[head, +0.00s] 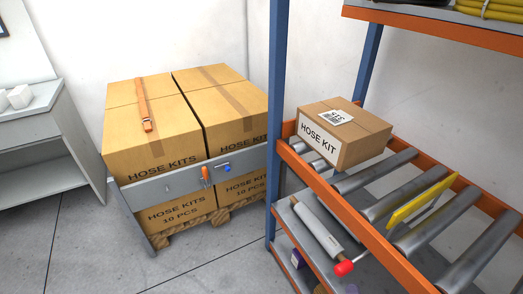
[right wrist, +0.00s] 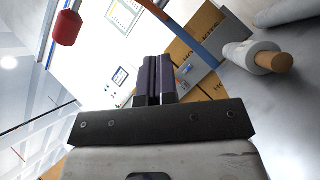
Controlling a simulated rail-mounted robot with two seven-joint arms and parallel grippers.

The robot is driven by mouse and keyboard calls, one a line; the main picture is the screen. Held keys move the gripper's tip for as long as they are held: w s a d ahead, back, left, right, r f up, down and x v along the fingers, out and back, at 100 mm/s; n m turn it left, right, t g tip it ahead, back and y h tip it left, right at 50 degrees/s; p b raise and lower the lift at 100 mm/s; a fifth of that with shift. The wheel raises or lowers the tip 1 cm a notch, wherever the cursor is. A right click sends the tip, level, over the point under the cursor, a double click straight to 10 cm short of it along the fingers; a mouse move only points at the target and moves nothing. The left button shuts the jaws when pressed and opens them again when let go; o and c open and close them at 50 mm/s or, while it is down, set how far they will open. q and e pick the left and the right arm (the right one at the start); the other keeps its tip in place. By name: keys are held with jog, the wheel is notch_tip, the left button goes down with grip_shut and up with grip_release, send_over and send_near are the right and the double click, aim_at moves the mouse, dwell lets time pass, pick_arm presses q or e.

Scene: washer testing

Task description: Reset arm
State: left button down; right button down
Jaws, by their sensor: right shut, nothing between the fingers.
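My right gripper (right wrist: 155,62) shows in the right wrist view with its two dark fingers shut together. Nothing shows between them. The fingers point up the picture, away from a dark mounting bar. In the head view I cannot make the right gripper out clearly; a small dark purple piece (head: 297,258) shows low behind the rack's front rail, and I cannot tell what it is. My left gripper is in neither view.
Stacked cartons (head: 150,136) stand on a pallet at left. A roll (right wrist: 254,56) lies close by in the wrist view.

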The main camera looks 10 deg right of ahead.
jog(key=s+a+m+g+y, duration=0.1)
jog(key=s+a+m+g, duration=0.5)
jog(key=s+m+g, duration=0.5)
jog(key=s+a+m+g+y, duration=0.1)
jog(key=s+a+m+g, duration=0.4)
jog(key=s+m+g, duration=0.6)
notch_tip(320, 180, up, 63)
jog(key=w+m+t+p, duration=0.1)
jog(key=p, duration=6.2)
jog(key=shift+w+a+f, duration=0.15)
jog(key=shift+w+a, duration=0.05)
